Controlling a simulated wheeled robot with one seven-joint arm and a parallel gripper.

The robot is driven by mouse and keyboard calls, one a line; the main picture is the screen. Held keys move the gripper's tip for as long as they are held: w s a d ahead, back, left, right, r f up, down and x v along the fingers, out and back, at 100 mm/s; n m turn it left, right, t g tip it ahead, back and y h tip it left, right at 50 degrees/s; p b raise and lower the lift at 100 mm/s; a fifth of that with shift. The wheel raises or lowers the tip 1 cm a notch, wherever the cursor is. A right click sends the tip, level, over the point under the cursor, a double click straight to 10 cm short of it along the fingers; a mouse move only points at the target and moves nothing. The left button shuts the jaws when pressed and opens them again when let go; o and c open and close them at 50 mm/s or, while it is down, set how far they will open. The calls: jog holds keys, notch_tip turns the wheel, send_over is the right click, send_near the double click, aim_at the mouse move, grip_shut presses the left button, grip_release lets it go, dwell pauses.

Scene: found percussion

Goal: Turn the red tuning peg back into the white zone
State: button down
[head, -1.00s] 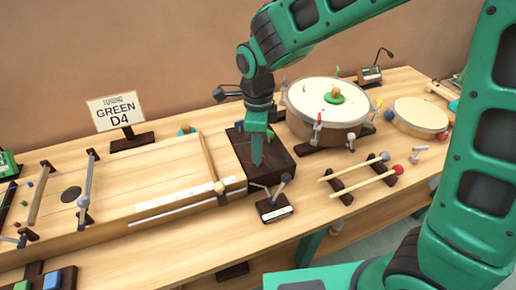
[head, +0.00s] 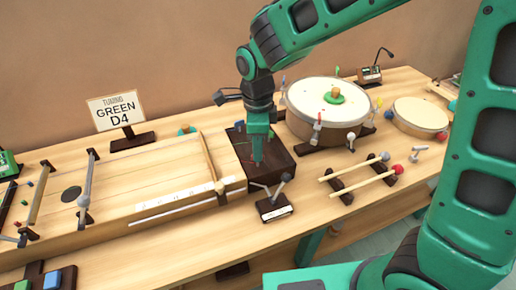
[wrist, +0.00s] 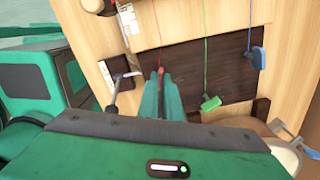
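The red tuning peg (wrist: 160,71) shows in the wrist view at the end of a red string, on the dark wooden block (wrist: 195,60). My gripper (wrist: 162,78) has its two green fingers close on either side of the peg and appears shut on it. The fingers hide most of the peg. In the head view my gripper (head: 257,160) points down at the top of the dark block (head: 280,163). The green peg (wrist: 210,103) and blue peg (wrist: 258,58) sit to the right in the wrist view. I cannot make out a white zone.
A small lever stand (head: 274,208) is just in front of the block. The long stringed board (head: 150,180) is to the left, a drum (head: 310,105) behind right, and mallets (head: 365,185) to the right. A sign reading "GREEN D4" (head: 117,110) stands behind.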

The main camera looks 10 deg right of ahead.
jog(key=n, duration=0.4)
jog(key=shift+w, duration=0.25)
jog(key=n, duration=0.4)
jog(key=shift+r, duration=0.1)
jog(key=n, duration=0.5)
jog(key=shift+w, duration=0.1)
jog(key=n, duration=0.3)
jog(key=shift+n, duration=0.3)
jog(key=n, duration=0.3)
jog(key=shift+n, duration=0.3)
jog(key=n, duration=0.4)
jog(key=shift+n, duration=0.3)
jog(key=n, duration=0.4)
jog(key=shift+d+n, duration=0.1)
jog(key=shift+n, duration=0.2)
jog(key=n, duration=1)
jog(key=shift+n, duration=0.4)
jog(key=n, duration=1.3)
jog(key=shift+n, duration=0.3)
jog(key=n, duration=0.5)
